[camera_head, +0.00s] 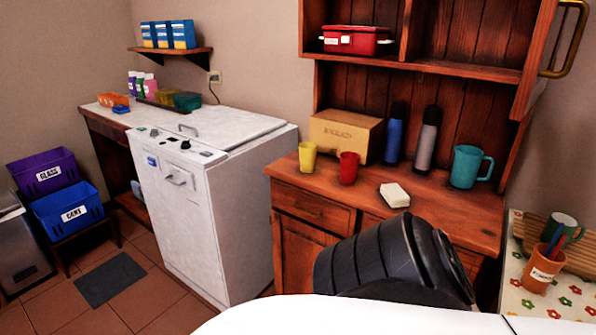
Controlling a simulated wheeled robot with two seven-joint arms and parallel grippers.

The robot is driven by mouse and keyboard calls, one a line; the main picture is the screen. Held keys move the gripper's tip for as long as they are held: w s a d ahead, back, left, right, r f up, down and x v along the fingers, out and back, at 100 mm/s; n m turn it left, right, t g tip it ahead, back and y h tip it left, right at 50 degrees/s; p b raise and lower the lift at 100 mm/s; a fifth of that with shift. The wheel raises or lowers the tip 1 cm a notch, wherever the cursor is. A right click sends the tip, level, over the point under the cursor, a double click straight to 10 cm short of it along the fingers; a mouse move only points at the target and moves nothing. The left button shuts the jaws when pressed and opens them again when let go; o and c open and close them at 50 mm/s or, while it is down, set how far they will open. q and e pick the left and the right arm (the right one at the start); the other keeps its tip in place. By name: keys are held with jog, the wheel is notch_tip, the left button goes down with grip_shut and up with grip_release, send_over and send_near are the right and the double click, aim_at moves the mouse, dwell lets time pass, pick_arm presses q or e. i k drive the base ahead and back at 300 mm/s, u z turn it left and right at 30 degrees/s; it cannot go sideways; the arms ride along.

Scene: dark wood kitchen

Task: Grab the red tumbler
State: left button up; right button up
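The red tumbler (348,168) stands upright on the wooden cabinet's counter (450,213), in the middle of the picture. A yellow tumbler (307,157) stands to its left, a short gap away. A wooden bread box (345,135) is just behind them. Neither of my grippers is in view. A black ribbed part and a white surface of my own body fill the bottom middle and right, in front of the cabinet.
A white block (394,195), a teal pitcher (468,167), a blue bottle (395,133) and a grey bottle (428,136) share the counter. A white washing machine (215,190) stands left of the cabinet. A flowered table (565,300) is at the right. Floor is open at the lower left.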

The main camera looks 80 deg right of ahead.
aim_at(348, 161)
jog(key=k, duration=1)
jog(key=z, duration=0.35)
